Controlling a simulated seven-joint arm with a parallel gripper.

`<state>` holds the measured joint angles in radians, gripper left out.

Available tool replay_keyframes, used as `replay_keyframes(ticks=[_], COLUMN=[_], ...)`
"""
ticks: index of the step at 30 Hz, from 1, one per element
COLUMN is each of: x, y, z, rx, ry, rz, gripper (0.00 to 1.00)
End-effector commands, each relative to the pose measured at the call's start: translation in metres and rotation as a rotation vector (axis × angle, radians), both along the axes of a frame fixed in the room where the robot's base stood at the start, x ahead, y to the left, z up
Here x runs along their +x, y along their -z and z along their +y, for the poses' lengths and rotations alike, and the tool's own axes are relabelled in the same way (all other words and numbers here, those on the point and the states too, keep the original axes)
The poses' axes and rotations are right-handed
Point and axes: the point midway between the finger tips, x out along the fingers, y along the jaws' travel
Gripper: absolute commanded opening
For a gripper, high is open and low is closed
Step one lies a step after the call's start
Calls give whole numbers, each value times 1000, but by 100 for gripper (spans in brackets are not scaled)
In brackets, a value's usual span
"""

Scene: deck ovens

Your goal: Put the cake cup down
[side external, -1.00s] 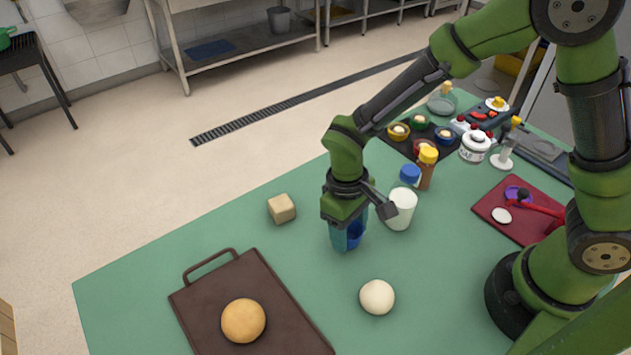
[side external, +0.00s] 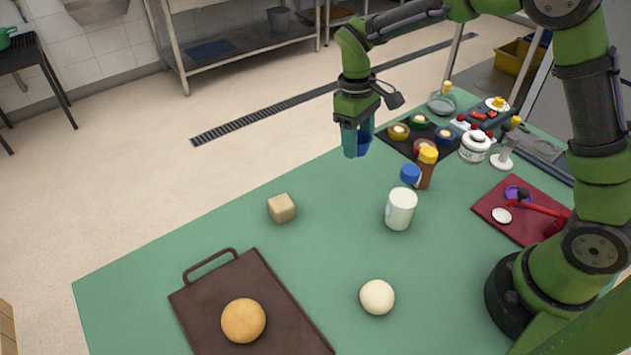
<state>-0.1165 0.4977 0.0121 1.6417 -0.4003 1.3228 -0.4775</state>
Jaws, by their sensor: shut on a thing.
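My gripper (side external: 358,139) points down in the upper middle, with its teal fingers shut on a blue cake cup (side external: 363,147). The fingers hide part of the cup, and its contents cannot be seen. The held cup is in the air, above the table's far edge in the picture.
On the green table (side external: 320,265) are a beige cube (side external: 282,208), white cup (side external: 401,210), blue-capped item (side external: 410,174), yellow-capped bottle (side external: 426,170), white jar (side external: 474,148), pale ball (side external: 377,297), red board (side external: 490,212) and brown board (side external: 190,306) with a bun.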

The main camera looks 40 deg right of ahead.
Motion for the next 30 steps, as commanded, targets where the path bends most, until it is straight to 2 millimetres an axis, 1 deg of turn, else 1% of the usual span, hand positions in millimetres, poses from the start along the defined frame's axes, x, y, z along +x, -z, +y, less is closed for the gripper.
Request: replay_keyframes(ticks=[2, 5, 12, 17, 24, 27, 30], x=[4, 3, 2, 3, 2, 3, 3], y=[-3, 2, 46, 61, 92, 96, 96], z=[0, 0, 1, 1, 1, 1, 1], rx=[2, 5, 8, 7, 7, 7, 7], ry=[-47, -85, -96, -96, -95, -95, -95], rz=[-2, 5, 7, 6, 6, 2, 1], gripper=[26, 26, 26, 26, 26, 26, 26])
